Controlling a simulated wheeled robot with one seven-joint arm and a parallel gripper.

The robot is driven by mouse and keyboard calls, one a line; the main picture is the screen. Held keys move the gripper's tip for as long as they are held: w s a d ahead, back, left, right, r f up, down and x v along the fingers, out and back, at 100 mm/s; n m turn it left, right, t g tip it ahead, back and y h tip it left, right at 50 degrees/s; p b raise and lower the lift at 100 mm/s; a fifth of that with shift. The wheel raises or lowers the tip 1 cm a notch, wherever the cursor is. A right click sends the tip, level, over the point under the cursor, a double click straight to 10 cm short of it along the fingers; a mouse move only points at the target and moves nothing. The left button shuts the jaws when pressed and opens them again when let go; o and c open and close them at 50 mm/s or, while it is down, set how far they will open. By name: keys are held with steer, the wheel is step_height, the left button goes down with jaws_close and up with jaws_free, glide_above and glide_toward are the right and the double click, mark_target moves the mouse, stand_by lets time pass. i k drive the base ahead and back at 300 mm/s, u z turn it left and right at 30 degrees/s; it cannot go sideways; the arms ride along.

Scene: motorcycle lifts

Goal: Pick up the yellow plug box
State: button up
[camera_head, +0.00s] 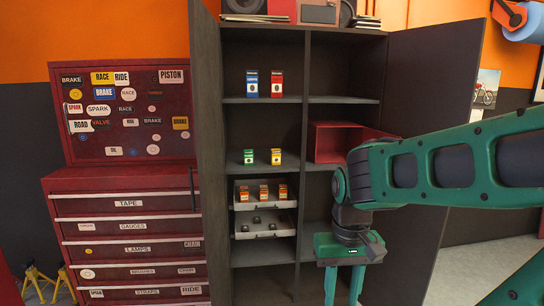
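A small yellow box (276,157), which looks like the yellow plug box, stands upright on a middle-left shelf of the dark cabinet (208,150). A similar green box (249,157) stands just left of it. My gripper (343,297) hangs pointing down in front of the cabinet, right of and lower than the yellow box and well apart from it. Its two green fingers are spread with an empty gap between them. The fingertips are close to the bottom edge of the picture.
A blue box (252,83) and a red box (277,83) stand on the shelf above. Below, white trays (265,206) hold orange boxes and small dark parts. A red open bin (335,142) sits right of the divider. The open cabinet door (420,100) stands right, behind my arm.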

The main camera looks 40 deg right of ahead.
mark_target(275, 154)
steer(key=z, duration=0.4)
steer(key=i, duration=0.9)
steer(key=z, duration=0.6)
steer(key=i, duration=0.5)
steer(key=u, duration=0.1)
